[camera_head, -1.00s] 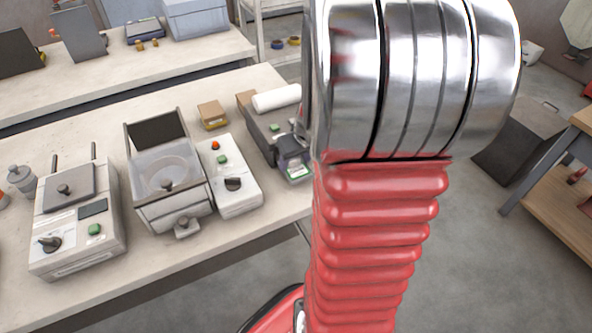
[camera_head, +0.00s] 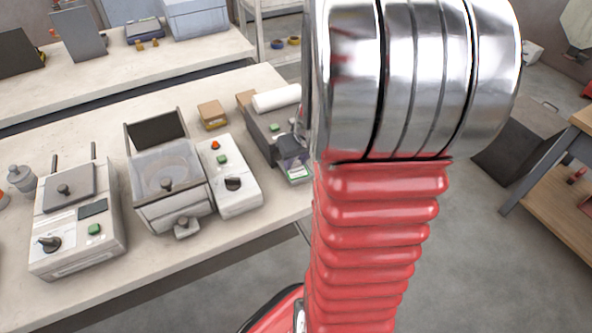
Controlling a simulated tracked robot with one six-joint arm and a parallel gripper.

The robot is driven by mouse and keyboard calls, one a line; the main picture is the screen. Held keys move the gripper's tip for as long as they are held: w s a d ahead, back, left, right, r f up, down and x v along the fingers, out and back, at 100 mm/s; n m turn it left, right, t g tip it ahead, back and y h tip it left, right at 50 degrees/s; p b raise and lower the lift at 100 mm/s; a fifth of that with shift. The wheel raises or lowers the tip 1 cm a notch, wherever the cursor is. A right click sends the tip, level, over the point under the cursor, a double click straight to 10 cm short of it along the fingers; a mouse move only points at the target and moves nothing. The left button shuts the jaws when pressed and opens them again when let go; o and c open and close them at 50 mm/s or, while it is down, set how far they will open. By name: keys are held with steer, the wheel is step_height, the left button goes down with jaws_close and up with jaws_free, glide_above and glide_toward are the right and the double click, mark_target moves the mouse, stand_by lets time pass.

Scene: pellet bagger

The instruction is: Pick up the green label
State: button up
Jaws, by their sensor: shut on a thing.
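A small label with green on it (camera_head: 296,168) shows at the front end of the dark label machine (camera_head: 264,138), just left of my arm. My gripper (camera_head: 290,146) is only partly visible as a small dark grey shape at the arm's left edge, directly above the label. It is shut on the label. The fingertips are small and unclear, and most of the wrist is hidden behind my large silver and red arm. I cannot tell whether the label is clear of the machine.
A white roll (camera_head: 277,97) lies on the machine's back. A white control box (camera_head: 232,178), a clear-lidded hopper unit (camera_head: 168,185) and a sealer-like unit (camera_head: 78,222) stand to the left on the bench (camera_head: 250,222). Small cardboard boxes (camera_head: 213,115) sit behind.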

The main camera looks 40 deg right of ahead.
mark_target(295, 169)
jaws_close()
step_height(295, 169, up, 10)
stand_by(0.5)
steer(key=shift+a, duration=0.1)
stand_by(0.4)
